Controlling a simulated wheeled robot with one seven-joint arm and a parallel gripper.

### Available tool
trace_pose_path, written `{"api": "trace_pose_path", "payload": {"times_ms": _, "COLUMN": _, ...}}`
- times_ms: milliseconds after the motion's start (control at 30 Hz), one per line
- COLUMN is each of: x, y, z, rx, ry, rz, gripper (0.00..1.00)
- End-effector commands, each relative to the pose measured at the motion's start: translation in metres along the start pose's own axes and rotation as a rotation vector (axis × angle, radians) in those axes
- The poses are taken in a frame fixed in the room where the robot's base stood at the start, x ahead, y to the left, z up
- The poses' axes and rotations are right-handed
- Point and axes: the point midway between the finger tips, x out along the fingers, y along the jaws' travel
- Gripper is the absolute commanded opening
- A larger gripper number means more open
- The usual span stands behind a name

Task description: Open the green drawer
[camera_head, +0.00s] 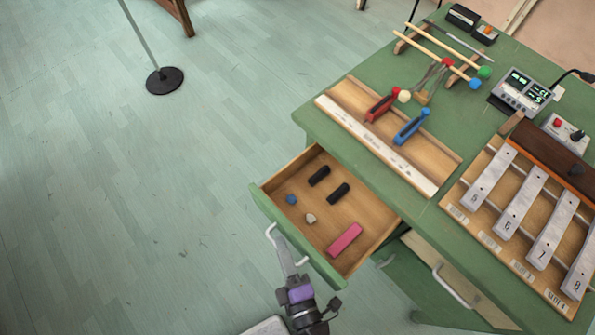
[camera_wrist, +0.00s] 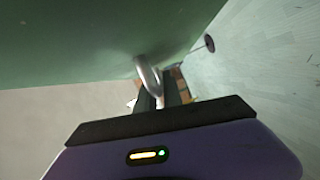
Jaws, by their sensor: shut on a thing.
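The green drawer (camera_head: 314,244) is pulled out from the green table, with its wooden inside in view. It holds two black blocks, a pink block (camera_head: 345,239), a blue ball and a pale pebble. Its curved metal handle (camera_head: 270,233) is on the front panel. My gripper (camera_head: 288,258) is at this handle, and in the wrist view the gripper (camera_wrist: 160,98) is shut on the handle (camera_wrist: 148,75). The green drawer front (camera_wrist: 70,40) fills the upper left there.
The green table top (camera_head: 320,122) carries a wooden tray (camera_head: 437,172) with red and blue clamps, mallets, small devices and metal bars. Another handle (camera_head: 452,287) is on the table's front at right. A stand with a black base (camera_head: 165,81) is on the floor. The floor left of the drawer is clear.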

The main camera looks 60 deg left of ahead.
Motion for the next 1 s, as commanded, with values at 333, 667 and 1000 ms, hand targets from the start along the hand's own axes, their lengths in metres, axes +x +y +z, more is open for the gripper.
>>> {"api": "trace_pose_path", "payload": {"times_ms": 333, "x": -0.009, "y": -0.005, "z": -0.017, "rx": 0.000, "ry": -0.004, "rz": -0.002, "gripper": 0.00}}
{"api": "trace_pose_path", "payload": {"times_ms": 667, "x": -0.009, "y": -0.005, "z": -0.017, "rx": 0.001, "ry": -0.005, "rz": -0.002, "gripper": 0.13}}
{"api": "trace_pose_path", "payload": {"times_ms": 1000, "x": -0.008, "y": -0.005, "z": -0.018, "rx": 0.000, "ry": -0.002, "rz": 0.000, "gripper": 0.33}}
